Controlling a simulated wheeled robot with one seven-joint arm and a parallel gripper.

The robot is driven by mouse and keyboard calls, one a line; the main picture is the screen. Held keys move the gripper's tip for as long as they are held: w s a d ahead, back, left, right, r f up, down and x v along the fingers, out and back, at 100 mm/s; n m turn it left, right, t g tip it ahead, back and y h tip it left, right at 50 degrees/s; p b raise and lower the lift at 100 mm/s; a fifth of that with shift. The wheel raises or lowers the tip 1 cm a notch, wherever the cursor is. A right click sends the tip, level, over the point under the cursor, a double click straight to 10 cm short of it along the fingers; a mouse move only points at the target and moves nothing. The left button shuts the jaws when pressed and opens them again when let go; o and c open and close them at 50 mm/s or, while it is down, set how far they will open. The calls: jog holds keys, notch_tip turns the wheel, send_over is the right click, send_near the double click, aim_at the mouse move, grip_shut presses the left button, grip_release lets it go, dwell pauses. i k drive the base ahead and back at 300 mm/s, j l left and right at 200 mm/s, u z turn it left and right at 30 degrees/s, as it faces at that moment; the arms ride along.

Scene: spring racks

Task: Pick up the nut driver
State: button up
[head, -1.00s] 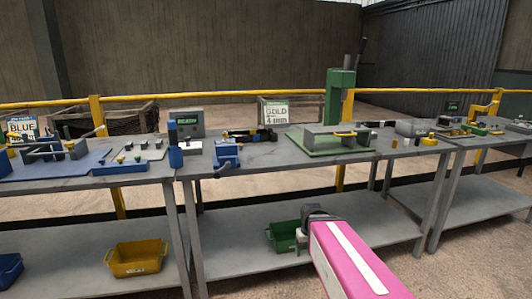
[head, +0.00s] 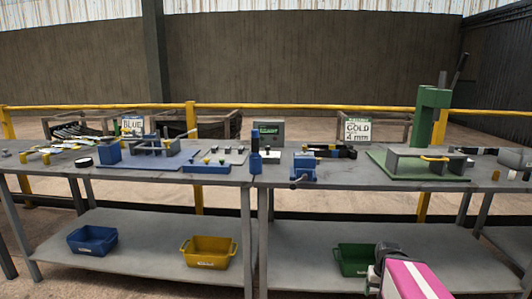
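I cannot pick out the nut driver for certain in the head view. A dark tool with a long body (head: 331,151) lies on the middle workbench (head: 340,181), behind a small blue vise (head: 304,171); it is too small to name. A blue upright cylinder (head: 255,160) stands left of the vise. My gripper (head: 374,281) shows at the lower right, at the end of my pink arm, low in front of the bench and apart from everything on the tops. Its fingers are too small to read.
Blue fixtures (head: 155,157) stand on the left bench. A green press (head: 428,125) stands at the right. Yellow (head: 208,252), blue (head: 92,240) and green (head: 352,260) bins sit on the lower shelves. A yellow rail (head: 290,106) runs behind. Bench legs flank the shelves.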

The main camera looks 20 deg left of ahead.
aim_at(255, 133)
jog(key=u, duration=1.2)
jog(key=j+z, duration=0.25)
jog(key=j, duration=0.35)
